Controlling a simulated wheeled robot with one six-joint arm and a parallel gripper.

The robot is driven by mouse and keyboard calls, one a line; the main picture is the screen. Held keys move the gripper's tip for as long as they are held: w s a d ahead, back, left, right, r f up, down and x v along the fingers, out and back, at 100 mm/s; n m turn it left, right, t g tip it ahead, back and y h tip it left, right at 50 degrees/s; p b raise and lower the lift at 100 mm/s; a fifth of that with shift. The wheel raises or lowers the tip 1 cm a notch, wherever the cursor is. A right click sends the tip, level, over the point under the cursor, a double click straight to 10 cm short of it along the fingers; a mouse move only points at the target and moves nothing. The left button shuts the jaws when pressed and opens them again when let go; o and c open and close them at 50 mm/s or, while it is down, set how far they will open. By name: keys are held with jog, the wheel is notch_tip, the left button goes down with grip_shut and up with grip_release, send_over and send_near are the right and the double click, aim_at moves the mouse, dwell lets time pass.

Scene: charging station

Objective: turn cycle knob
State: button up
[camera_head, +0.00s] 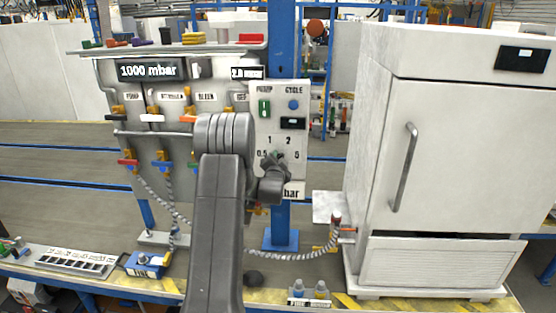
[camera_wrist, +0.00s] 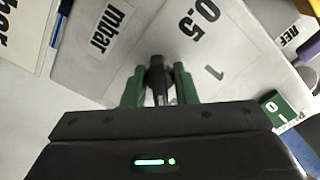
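The control panel (camera_head: 262,138) stands at the centre of the head view. The blue round control (camera_head: 293,104) sits under its CYCLE label, with my gripper below it. A dark dial knob (camera_wrist: 157,75) lies between my gripper's two green fingers (camera_wrist: 158,87) in the wrist view, beside the 0.5, 1 and mbar markings. In the head view my gripper (camera_head: 274,160) is at this lower numbered dial and partly covers it. The fingers are close on both sides of the dark knob; whether they press on it I cannot tell.
A green PUMP switch (camera_head: 264,108) is beside the blue control; it also shows in the wrist view (camera_wrist: 283,110). Valves (camera_head: 161,161) and hoses are to the left. A white cabinet (camera_head: 450,150) stands to the right.

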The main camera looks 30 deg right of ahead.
jog(key=shift+c, duration=1.3)
